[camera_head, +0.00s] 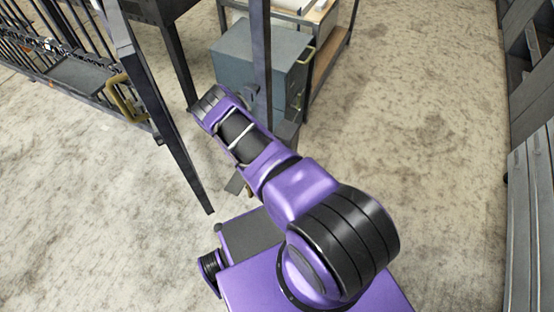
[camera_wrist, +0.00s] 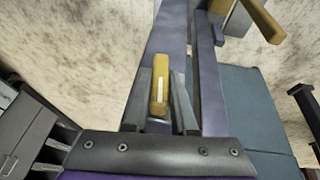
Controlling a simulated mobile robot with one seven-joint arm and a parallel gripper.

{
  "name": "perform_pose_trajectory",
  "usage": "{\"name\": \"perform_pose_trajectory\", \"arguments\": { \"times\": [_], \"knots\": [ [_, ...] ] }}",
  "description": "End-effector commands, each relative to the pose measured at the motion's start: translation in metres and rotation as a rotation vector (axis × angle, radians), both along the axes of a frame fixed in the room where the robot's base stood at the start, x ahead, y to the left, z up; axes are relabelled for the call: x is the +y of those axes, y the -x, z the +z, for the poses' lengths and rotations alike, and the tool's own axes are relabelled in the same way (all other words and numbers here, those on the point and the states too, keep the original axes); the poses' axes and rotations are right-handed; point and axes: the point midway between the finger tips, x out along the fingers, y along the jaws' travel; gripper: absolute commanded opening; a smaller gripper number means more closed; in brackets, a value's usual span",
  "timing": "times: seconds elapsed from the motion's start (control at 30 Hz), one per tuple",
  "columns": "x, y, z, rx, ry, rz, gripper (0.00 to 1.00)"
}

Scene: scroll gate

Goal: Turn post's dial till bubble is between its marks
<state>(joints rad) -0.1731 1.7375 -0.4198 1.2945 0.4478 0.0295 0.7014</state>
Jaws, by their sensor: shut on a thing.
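The post is a dark upright (camera_head: 262,60), seen beyond my arm in the head view. In the wrist view a dark grey-purple upright (camera_wrist: 172,42) runs up behind the fingers. My gripper (camera_wrist: 161,100) has its two grey fingers closed on a small brass-yellow piece with a pale strip (camera_wrist: 161,80), which seems to be the dial's grip. The dial's body is not clearly visible. I cannot make out a bubble or its marks in either view. In the head view I cannot clearly pick out my fingertips.
A barred gate (camera_head: 75,70) with a brass handle (camera_head: 126,98) is at the left. A blue-grey cabinet (camera_head: 262,50) stands behind the post, beside a shelved bench (camera_head: 335,45). Grey panels (camera_head: 530,190) line the right side. Concrete floor (camera_head: 430,120) between is clear.

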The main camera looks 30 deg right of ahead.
Motion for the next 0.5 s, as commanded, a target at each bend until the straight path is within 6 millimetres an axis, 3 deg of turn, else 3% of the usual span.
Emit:
{"name": "perform_pose_trajectory", "arguments": {
  "times": [0.1, 0.13, 0.3, 0.5],
  "knots": [
    [0.0011, 0.0006, -0.0011, 0.002, -0.001, 0.001, 0.0],
    [0.0011, 0.0006, -0.0011, 0.002, -0.001, 0.0, 0.27],
    [0.0008, 0.0004, -0.0007, 0.002, -0.001, 0.0, 0.55],
    [0.0005, 0.0001, -0.0002, 0.002, 0.0, 0.0, 0.55]
  ]
}}
